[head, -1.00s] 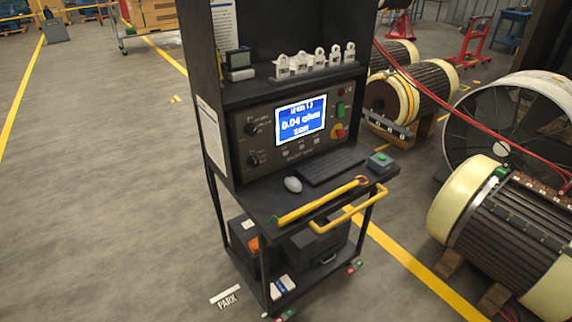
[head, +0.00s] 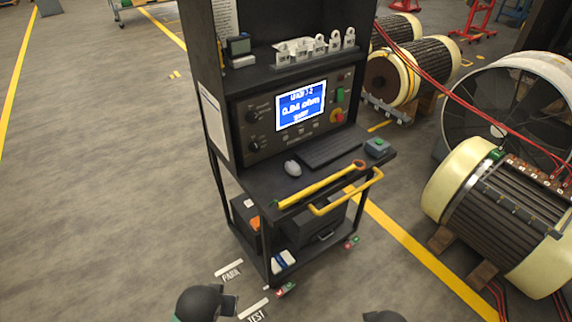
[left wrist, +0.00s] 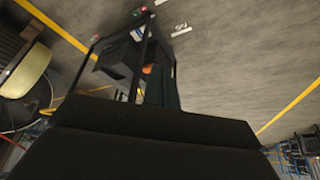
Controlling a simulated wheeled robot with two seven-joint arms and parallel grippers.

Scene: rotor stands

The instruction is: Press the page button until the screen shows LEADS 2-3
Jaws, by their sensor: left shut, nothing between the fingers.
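The test cart's screen (head: 301,105) is lit blue; its small top line looks like LEADS 1-2, above a blurred ohm reading. Small buttons (head: 302,133) sit in a row on the panel below it; their labels are too small to read, so I cannot tell which is the page button. My left gripper (head: 229,304) is low at the bottom edge of the head view, shut and empty, in front of the cart and well apart from the panel. Only a dark top of my right gripper (head: 385,316) shows at the bottom edge; its fingers are hidden.
A yellow handle (head: 350,199) juts out in front. Rotors (head: 505,215) stand right; the floor left is clear.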

